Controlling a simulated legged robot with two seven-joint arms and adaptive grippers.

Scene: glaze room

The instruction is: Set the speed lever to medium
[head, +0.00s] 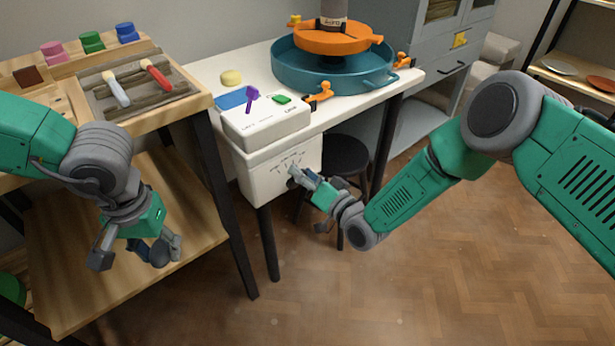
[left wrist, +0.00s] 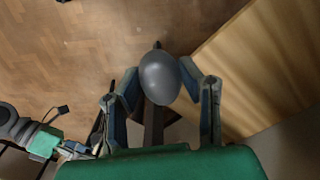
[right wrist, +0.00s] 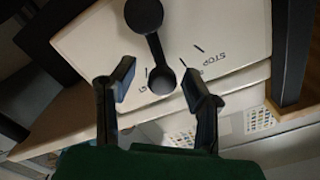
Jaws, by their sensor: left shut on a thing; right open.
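The speed lever (right wrist: 152,47) is a dark bar with a round end at each end, on the front of a white control box (head: 267,175). The face has tick marks and the word STOP. In the right wrist view, my right gripper (right wrist: 160,75) is open, its fingers on either side of the lever's lower round end, and I see no grip on it. In the head view the lever is mostly hidden by this gripper. My left gripper (head: 137,252) is shut on a grey oval thing (left wrist: 160,77), away from the box and beside the wooden bench.
The white table (head: 215,72) carries a blue basin (head: 300,75) with an orange wheel, plus small tools. A black stool (head: 347,152) stands beneath it. The wooden bench (head: 175,115) at left holds jars and brushes. Open floor lies at front right.

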